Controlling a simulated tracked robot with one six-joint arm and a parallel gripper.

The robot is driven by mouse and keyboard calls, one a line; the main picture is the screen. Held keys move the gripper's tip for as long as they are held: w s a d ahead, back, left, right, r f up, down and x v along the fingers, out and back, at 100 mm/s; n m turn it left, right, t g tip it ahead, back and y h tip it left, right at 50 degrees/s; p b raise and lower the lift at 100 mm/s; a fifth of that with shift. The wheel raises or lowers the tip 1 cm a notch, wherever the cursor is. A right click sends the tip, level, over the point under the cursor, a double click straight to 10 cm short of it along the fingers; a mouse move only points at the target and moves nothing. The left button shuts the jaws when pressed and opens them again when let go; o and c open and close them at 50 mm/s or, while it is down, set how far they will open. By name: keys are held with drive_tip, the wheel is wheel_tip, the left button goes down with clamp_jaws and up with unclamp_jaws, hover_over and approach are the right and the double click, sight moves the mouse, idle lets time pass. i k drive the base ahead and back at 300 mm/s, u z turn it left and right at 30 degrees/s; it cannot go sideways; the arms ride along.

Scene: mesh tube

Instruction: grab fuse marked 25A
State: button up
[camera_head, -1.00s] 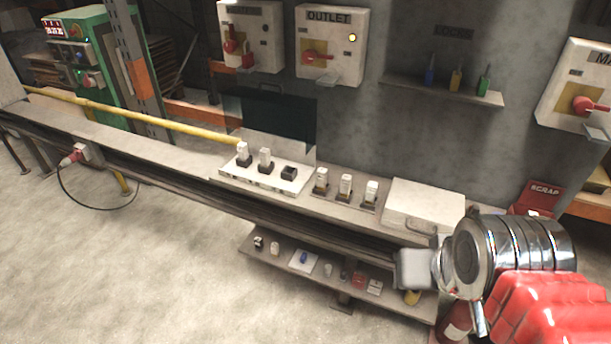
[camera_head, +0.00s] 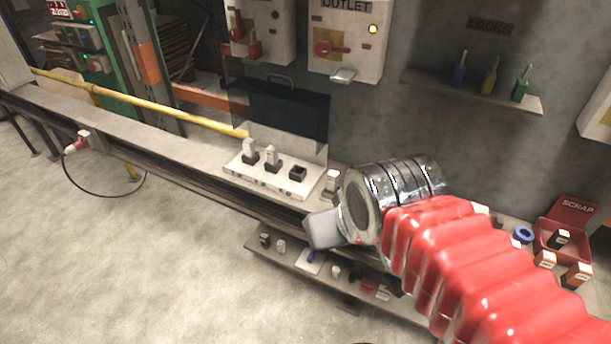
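A white fuse base (camera_head: 285,187) on the bench holds two upright white fuses, the left one (camera_head: 249,151) and the middle one (camera_head: 273,157). Its right black socket (camera_head: 298,174) shows no fuse. One more white fuse (camera_head: 332,180) stands on the bench to the right of the base, just behind my gripper. No rating can be read on any fuse at this size. My gripper (camera_head: 325,231) is in front of the bench edge, with a grey finger part showing. Its wrist and my red sleeve hide the bench to its right. Whether it is open cannot be told.
A lower shelf (camera_head: 290,257) carries several small items. A dark clear cover (camera_head: 284,112) stands behind the base. The OUTLET box (camera_head: 345,40) hangs above. A red SCRAP bin (camera_head: 560,240) is at the right with small boxes. A yellow pipe (camera_head: 150,110) runs along the bench.

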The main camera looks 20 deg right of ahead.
sight(332, 178)
drive_tip(key=u, duration=0.25)
drive_tip(key=i, duration=0.9)
drive_tip(key=u, duration=0.05)
